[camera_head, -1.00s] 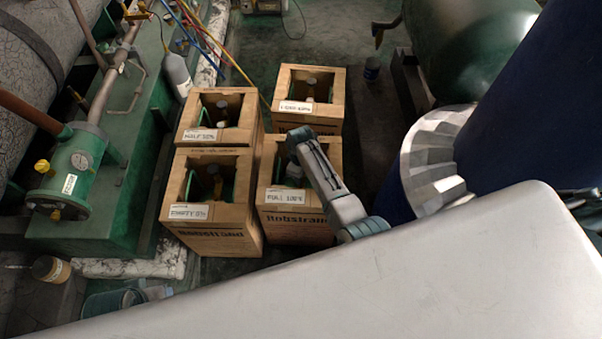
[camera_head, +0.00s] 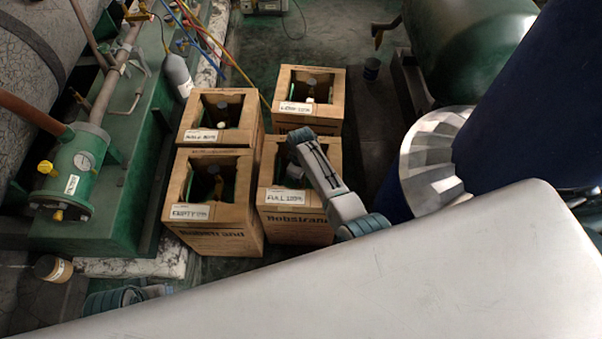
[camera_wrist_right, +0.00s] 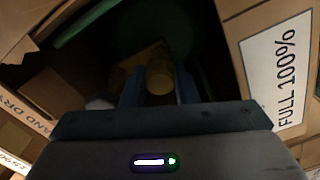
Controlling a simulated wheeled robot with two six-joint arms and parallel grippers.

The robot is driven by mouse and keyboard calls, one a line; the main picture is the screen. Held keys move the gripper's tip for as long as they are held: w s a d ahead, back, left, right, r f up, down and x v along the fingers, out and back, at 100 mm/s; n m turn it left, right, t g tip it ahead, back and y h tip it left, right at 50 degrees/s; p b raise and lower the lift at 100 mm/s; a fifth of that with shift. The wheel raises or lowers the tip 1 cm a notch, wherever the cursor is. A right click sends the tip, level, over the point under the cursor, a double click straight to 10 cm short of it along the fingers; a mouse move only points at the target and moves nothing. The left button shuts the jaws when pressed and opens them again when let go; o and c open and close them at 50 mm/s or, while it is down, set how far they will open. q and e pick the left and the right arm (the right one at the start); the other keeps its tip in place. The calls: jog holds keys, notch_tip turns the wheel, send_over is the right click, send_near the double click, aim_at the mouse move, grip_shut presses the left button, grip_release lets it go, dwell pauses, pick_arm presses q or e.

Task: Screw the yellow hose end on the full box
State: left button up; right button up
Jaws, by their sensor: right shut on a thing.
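The full box (camera_head: 298,230) is an open-topped brown carton marked FULL 100%, front right of a group of boxes. Its label (camera_wrist_right: 278,68) shows in the right wrist view. My right gripper (camera_wrist_right: 160,92) reaches down into its open top and is shut on a brass-yellow round part (camera_wrist_right: 160,73). I cannot tell whether this part is the hose end or a valve fitting, nor whether it is screwed on. The yellow hose (camera_head: 236,68) runs from the upper left down behind the boxes; its end is hidden. My left gripper is out of view.
Close beside stand the empty box (camera_head: 214,242), the half box (camera_head: 188,143) and the low box (camera_head: 322,122). A green gauge vessel (camera_head: 85,160) stands at left. A grey bottle (camera_head: 178,75) stands near the blue and red hoses. Dark floor shows behind the boxes.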

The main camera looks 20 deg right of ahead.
jog(key=shift+p, duration=0.3)
dwell(0.4)
jog(key=shift+f+b, duration=0.75)
jog(key=shift+f, duration=0.25)
dwell(0.7)
jog(key=shift+r+m+p, duration=0.1)
jog(key=shift+m+p, duration=0.2)
jog(key=shift+m, duration=1.6)
jog(key=shift+p, duration=0.3)
jog(key=shift+m+p, duration=0.3)
jog(key=shift+m, duration=1.5)
